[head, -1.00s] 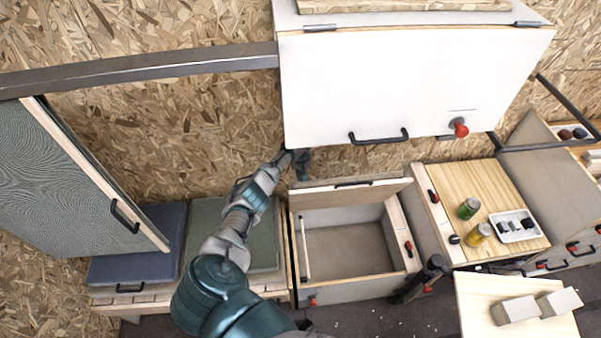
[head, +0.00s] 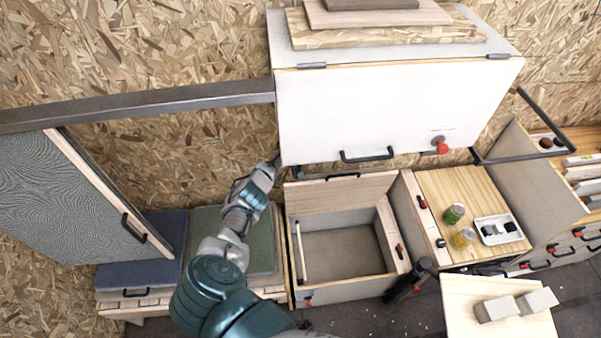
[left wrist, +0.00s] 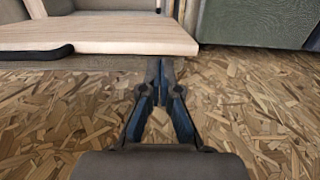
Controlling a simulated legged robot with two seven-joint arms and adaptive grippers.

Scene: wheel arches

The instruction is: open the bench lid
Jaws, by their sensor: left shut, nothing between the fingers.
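The bench lid (head: 340,192) is a pale wooden panel standing raised at the back of an open bench box (head: 345,292), with its inner face towards me. Its black handle (head: 342,176) shows at the top edge. In the left wrist view the lid (left wrist: 110,35) lies at upper left, with the handle (left wrist: 40,52) at its edge. My left gripper (head: 277,157) is just left of and above the lid, by the white cabinet's lower left corner. In the left wrist view my left gripper (left wrist: 160,65) is shut and empty, its tips near the lid's corner.
A white cabinet (head: 380,115) overhangs the lid. A grey hanging panel (head: 70,195) is at left. Green (head: 262,240) and blue (head: 170,235) cushions lie left of the box. A wooden counter (head: 470,195) with jars and a tray (head: 500,230) stands right.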

